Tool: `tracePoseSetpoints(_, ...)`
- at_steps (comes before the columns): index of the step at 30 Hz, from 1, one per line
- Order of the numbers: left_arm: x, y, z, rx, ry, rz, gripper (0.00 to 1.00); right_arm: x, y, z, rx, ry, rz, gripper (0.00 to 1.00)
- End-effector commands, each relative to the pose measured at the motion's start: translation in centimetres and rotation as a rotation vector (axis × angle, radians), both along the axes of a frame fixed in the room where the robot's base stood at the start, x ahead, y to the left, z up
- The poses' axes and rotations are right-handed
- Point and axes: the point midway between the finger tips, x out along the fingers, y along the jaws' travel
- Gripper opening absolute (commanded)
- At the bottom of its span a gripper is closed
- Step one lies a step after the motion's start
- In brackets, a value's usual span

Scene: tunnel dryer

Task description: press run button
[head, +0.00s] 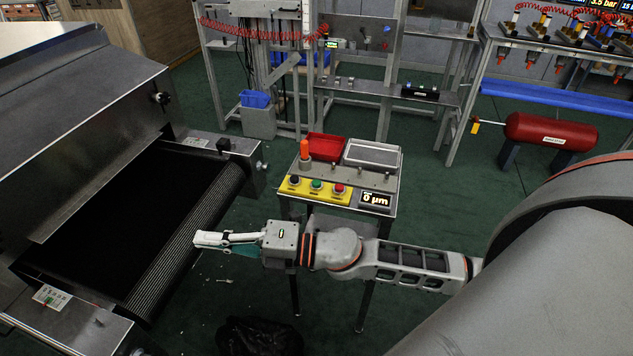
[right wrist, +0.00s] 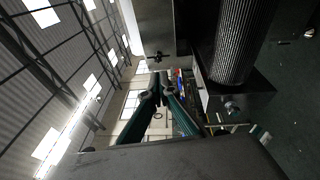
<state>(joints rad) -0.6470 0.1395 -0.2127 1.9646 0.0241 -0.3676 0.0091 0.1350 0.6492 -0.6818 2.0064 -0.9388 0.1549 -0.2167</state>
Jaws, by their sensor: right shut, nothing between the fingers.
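A yellow control box (head: 327,199) stands on a small metal stand. It carries a black button (head: 294,181), a green button (head: 316,185) and a red button (head: 339,188). Their labels are too small to read, so I cannot tell which is the run button. My right gripper (head: 199,239) is shut and empty, in front of and to the left of the stand. It points left over the front edge of the dryer's belt, apart from the buttons. In the right wrist view its fingers (right wrist: 157,84) meet at the tips. My left gripper is not in view.
The tunnel dryer with its dark belt (head: 130,215) fills the left side. The stand also holds a red tray (head: 325,147), an orange post (head: 304,150) and a display reading 0 µm (head: 376,199). A black bag (head: 258,338) lies on the floor in front.

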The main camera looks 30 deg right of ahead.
Motion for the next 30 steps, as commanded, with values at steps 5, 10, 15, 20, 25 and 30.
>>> tracePoseSetpoints(5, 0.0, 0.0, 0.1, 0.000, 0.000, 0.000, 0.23, -0.4, -0.1, 1.7, -0.397, -0.381, 0.207, 0.00)
tracePoseSetpoints(10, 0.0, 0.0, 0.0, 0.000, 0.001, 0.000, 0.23, 0.6, -4.2, 0.8, -0.805, -0.668, 0.353, 0.00)
tracePoseSetpoints(15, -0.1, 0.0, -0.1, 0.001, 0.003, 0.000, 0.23, 3.8, -12.7, 0.4, -1.246, -0.865, 0.446, 0.00)
tracePoseSetpoints(20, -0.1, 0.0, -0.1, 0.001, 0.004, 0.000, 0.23, 6.7, -21.4, 1.7, -1.596, -0.942, 0.482, 0.00)
tracePoseSetpoints(25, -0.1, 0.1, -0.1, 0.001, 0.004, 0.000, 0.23, 8.3, -27.9, 3.5, -1.826, -0.954, 0.486, 0.00)
tracePoseSetpoints(30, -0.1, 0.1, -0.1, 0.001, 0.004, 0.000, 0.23, 8.9, -30.7, 4.5, -1.924, -0.948, 0.484, 0.00)
